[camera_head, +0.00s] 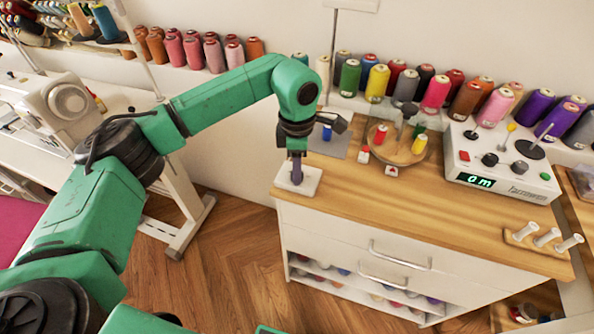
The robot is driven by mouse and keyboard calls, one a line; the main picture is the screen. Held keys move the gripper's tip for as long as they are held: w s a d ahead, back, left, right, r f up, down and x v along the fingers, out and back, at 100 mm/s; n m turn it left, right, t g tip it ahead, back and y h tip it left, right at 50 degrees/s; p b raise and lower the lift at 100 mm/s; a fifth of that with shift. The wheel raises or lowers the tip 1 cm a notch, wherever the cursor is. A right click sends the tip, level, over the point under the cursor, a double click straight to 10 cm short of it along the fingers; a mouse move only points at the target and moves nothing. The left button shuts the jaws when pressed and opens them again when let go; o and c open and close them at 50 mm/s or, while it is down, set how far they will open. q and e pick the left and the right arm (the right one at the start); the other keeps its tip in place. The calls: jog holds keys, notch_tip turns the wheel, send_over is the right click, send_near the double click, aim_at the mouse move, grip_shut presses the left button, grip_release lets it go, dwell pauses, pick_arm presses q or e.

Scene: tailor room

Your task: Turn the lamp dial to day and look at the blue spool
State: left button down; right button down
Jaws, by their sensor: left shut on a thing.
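My left arm reaches in from the left, and my left gripper (296,176) points down over a small white dial base (312,184) at the cabinet's left front corner. The gripper is shut on the lamp dial, which it mostly hides; the dial's marks cannot be read. The blue spool (327,133) stands upright on a grey mat (352,143) just behind the gripper. The lamp (352,5) shows at the top edge as a flat pale head on a thin post. My right gripper is not in view.
A round wooden stand (402,152) holds red, yellow and green spools. A white control box (505,165) with knobs sits at the right. White pegs (546,236) stand near the front right edge. Several spools line the back shelf. The wooden cabinet top (420,215) is clear in front.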

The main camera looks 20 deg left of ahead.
pick_arm(q)
jog(key=shift+w+r+m+b, duration=0.1)
jog(key=shift+m+b, duration=0.3)
jog(key=shift+m, duration=1.3)
jog(key=c, duration=0.5)
grip_release()
notch_tip(320, 180, up, 14)
jog(key=shift+r, duration=0.25)
jog(key=shift+f, duration=0.1)
